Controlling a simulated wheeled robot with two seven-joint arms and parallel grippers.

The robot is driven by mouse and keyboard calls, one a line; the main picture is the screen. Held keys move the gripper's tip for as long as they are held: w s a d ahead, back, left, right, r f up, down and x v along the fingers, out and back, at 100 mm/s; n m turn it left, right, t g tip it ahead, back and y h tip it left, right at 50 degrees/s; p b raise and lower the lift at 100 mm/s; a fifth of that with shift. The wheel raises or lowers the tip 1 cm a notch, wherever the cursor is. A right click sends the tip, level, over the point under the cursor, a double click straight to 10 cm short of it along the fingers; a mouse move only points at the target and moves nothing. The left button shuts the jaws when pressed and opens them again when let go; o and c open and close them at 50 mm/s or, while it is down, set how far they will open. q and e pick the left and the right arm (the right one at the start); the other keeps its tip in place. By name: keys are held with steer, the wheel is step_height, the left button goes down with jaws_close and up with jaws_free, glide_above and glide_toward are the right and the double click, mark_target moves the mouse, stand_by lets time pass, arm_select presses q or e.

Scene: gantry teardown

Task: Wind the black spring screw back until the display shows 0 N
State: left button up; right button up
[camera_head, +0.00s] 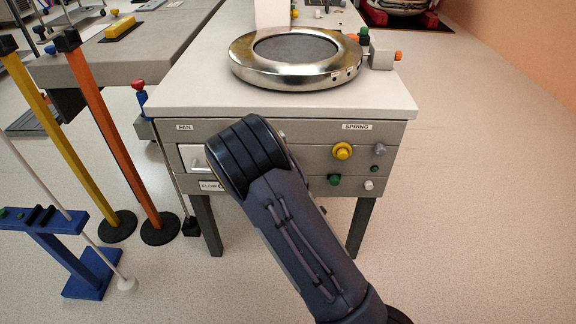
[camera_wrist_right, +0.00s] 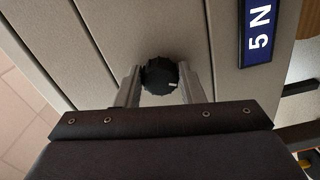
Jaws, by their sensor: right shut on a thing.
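In the right wrist view the black spring screw (camera_wrist_right: 159,77) is a round ribbed knob with a small white mark, standing out from a grey panel. My right gripper (camera_wrist_right: 159,72) is shut on it, with one finger on each side. The display (camera_wrist_right: 259,33), a blue plate with white characters, stands sideways at the upper right and reads 5 N. In the head view my right arm covers the middle of the grey cabinet front (camera_head: 378,140), and the right gripper, the screw and the display are hidden. My left gripper is not in view.
The cabinet front bears a yellow knob (camera_head: 342,151), a green knob (camera_head: 334,180) and small grey and white ones under the SPRING label (camera_head: 357,127). A metal ring (camera_head: 257,74) lies on top. Yellow and orange posts (camera_head: 119,150) stand left. The floor at right is clear.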

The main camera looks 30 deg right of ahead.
steer(key=shift+n+p, duration=0.75)
steer(key=shift+n, duration=1.15)
steer(key=o, duration=1)
steer(key=v, duration=0.8)
steer(key=shift+p, duration=0.4)
steer(key=shift+d, duration=0.1)
